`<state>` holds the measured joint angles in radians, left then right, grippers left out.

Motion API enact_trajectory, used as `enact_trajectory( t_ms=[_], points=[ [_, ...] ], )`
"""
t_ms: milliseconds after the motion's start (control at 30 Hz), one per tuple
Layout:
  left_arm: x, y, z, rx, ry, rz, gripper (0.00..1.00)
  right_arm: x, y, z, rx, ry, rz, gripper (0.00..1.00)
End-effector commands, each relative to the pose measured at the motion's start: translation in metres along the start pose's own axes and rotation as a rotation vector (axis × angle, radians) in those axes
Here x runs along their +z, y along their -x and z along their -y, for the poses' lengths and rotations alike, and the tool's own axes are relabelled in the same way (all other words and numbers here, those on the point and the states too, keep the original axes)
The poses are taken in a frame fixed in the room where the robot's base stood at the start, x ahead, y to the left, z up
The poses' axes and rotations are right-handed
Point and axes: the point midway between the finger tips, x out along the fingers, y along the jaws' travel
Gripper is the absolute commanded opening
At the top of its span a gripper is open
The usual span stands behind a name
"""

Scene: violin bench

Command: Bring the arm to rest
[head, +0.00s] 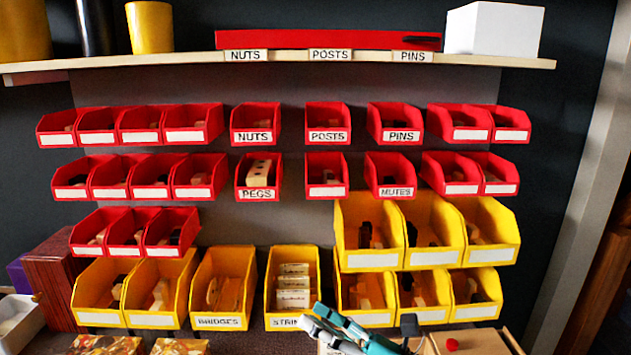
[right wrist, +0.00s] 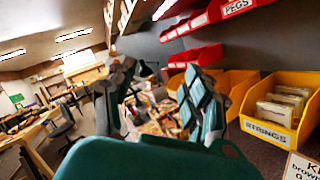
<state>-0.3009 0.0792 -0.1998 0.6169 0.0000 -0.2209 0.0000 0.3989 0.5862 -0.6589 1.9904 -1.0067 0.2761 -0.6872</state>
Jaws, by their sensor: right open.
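My right gripper (head: 362,330), teal and grey, shows at the bottom edge of the head view, in front of the lower yellow bins. It is open and nothing shows between its fingers. In the right wrist view the two fingers of the gripper (right wrist: 157,92) stand apart, with the cluttered bench blurred behind them. The rest of the right arm is out of the head view. My left gripper is in neither view.
The yellow STRINGS bin (head: 270,293) with pale packets is just behind the gripper; the BRIDGES bin (head: 196,290) stands to its left. Red bins (head: 255,125) hang in rows above. A wooden box (head: 480,343) lies right of the gripper. A shelf (head: 180,61) runs across the top.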

Motion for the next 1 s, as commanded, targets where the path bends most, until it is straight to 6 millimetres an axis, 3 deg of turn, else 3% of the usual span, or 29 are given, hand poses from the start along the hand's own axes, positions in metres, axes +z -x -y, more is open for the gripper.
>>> enact_trajectory(
  t_ms=[100,200,267,333,433,500,633,800,1000],
  points=[
    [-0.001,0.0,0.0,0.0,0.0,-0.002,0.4,0.029,0.025,0.021,-0.139,-0.41,0.34,0.51],
    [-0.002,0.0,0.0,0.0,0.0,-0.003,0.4,0.034,0.069,0.056,-0.286,-0.756,0.612,0.51],
    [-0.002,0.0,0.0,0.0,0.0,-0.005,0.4,0.023,0.102,0.078,-0.388,-0.963,0.769,0.51],
    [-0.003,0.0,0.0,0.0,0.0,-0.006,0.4,-0.002,0.144,0.1,-0.516,-1.192,0.947,0.51],
    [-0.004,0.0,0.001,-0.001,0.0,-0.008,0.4,-0.05,0.201,0.115,-0.702,-1.47,1.167,0.51],
    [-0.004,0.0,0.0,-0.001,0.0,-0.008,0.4,-0.086,0.234,0.114,-0.825,-1.625,1.295,0.51],
    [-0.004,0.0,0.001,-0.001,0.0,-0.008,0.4,-0.139,0.278,0.1,-1.013,-1.819,1.469,0.51],
    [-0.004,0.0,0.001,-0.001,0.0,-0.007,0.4,-0.189,0.315,0.073,-1.212,-1.977,1.626,0.51],
    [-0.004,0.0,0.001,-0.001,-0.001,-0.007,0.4,-0.233,0.345,0.034,-1.421,-2.099,1.769,0.51]
  ],
)
